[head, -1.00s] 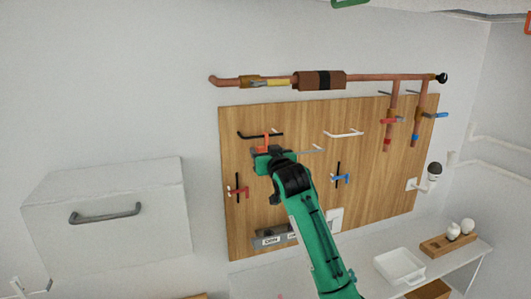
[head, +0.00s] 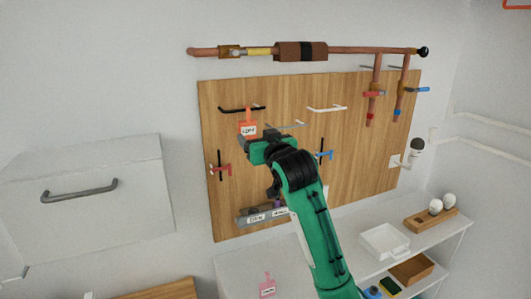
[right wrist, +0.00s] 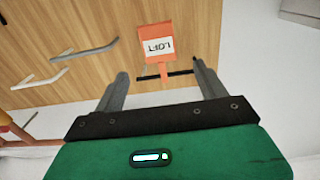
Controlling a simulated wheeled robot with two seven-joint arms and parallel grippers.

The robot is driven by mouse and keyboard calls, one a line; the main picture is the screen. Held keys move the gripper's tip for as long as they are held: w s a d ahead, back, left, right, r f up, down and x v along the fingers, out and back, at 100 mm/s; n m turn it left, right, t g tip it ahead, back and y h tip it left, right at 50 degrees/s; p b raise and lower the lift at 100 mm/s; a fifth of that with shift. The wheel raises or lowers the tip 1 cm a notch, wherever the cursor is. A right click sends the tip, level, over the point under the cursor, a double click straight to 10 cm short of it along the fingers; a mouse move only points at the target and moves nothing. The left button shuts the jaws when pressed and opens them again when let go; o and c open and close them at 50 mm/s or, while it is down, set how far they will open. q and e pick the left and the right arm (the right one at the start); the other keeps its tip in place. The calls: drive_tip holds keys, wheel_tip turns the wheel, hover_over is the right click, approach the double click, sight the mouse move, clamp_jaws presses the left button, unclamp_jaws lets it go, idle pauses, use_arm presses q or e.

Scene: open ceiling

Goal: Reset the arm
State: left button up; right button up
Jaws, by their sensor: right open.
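My right gripper (head: 258,140) is in front of the wooden board, just below an orange tag (head: 248,129) at the left black hook (head: 242,109). In the right wrist view my right gripper (right wrist: 160,72) is open, with both grey fingers apart and nothing held between them. The orange tag (right wrist: 154,46), lettered LOFT, appears beyond the fingertips by the black hook. The tag looks apart from the fingers. My left gripper is not in view.
The wooden board (head: 345,185) also carries a white hook (head: 327,108) and small red and blue valves. Copper pipework (head: 365,50) runs above it. A white cabinet (head: 85,200) is at left. A shelf with a white tray (head: 384,242) is at lower right.

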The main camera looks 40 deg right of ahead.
drive_tip(key=shift+b+v, duration=0.5)
drive_tip(key=shift+v, duration=1.55)
drive_tip(key=s+a+f+n+g+y, duration=0.1)
drive_tip(key=s+a+f+g, duration=0.15)
drive_tip(key=f, duration=0.65)
drive_tip(key=s+a+f+n+g+y, duration=0.1)
drive_tip(key=s+a+f+g, duration=0.15)
drive_tip(key=f, duration=0.65)
drive_tip(key=s+a+f+n+g+y, duration=0.15)
drive_tip(key=a+f, duration=0.25)
drive_tip(key=f, duration=0.5)
drive_tip(key=s+a+f+n+g+y, duration=0.1)
drive_tip(key=s+a+f+g, duration=0.35)
drive_tip(key=s+f, duration=0.7)
drive_tip(key=s+a+f+g, duration=0.3)
drive_tip(key=s+a+f, duration=0.35)
drive_tip(key=s, duration=0.75)
wheel_tip(320, 180, down, 36)
drive_tip(key=s+d+g+b, duration=0.1)
drive_tip(key=d+b, duration=0.1)
drive_tip(key=s+d+f+g+b, duration=0.1)
drive_tip(key=s+d+f, duration=0.2)
drive_tip(key=s+f, duration=1.5)
drive_tip(key=shift+s+f+n, duration=0.2)
drive_tip(key=shift+f+n, duration=0.15)
drive_tip(key=shift+f, duration=0.4)
